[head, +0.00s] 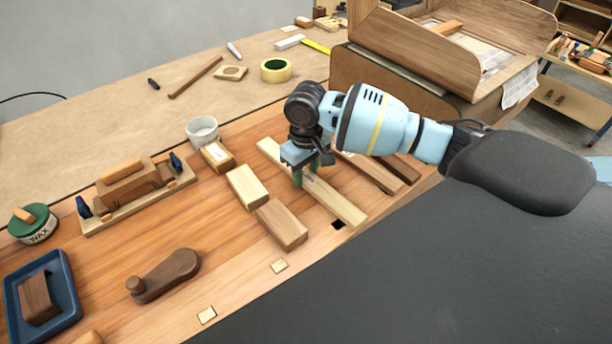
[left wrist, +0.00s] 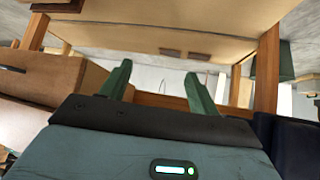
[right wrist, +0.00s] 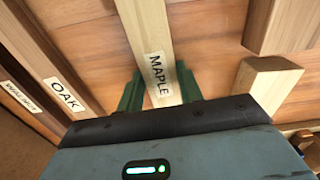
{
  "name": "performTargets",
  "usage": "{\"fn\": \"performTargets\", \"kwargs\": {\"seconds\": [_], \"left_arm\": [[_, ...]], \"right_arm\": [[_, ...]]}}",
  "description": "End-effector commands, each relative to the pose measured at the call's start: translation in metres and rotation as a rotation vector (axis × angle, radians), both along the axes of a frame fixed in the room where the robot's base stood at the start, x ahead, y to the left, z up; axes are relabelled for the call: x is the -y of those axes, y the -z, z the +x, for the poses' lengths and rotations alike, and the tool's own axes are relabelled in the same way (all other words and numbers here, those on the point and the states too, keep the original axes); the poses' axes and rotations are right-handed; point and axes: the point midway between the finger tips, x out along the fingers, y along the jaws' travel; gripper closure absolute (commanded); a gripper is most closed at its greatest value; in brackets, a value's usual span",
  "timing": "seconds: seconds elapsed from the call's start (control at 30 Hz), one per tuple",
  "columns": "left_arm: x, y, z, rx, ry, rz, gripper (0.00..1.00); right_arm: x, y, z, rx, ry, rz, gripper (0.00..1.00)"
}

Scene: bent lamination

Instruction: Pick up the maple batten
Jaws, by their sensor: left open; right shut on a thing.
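The maple batten (head: 338,204) is a long pale strip on the reddish workbench in the head view. In the right wrist view the batten (right wrist: 145,22) bears a MAPLE label and runs between the green fingers. My right gripper (head: 307,178) is shut on it near its middle; I cannot tell whether it touches the bench. The oak batten (right wrist: 45,65) and the darker walnut batten (right wrist: 22,92) lie to its left in the right wrist view, both labelled. My left gripper (left wrist: 158,85) is open and empty in the left wrist view, and is out of the head view.
Pale and brown blocks (head: 247,187) (head: 282,224) lie just left of the batten. A wooden cabinet (head: 400,85) stands behind my right arm.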

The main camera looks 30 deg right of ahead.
Motion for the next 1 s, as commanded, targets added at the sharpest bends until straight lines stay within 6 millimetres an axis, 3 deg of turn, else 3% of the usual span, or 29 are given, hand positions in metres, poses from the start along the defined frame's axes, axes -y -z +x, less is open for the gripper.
{"fn": "performTargets", "kwargs": {"seconds": [0.27, 0.5, 1.0], "left_arm": [[0.0, -0.001, 0.001, 0.003, -0.001, -0.001, 0.39], [0.002, -0.004, 0.004, 0.01, -0.007, -0.006, 0.39], [0.003, 0.003, -0.003, -0.008, -0.01, -0.009, 0.39]], "right_arm": [[0.0, -0.009, 0.001, 0.003, 0.0, 0.0, 0.92], [0.001, -0.039, 0.0, 0.003, 0.001, 0.0, 0.92], [0.112, -0.045, -0.054, -0.005, 0.003, -0.003, 0.92]]}}
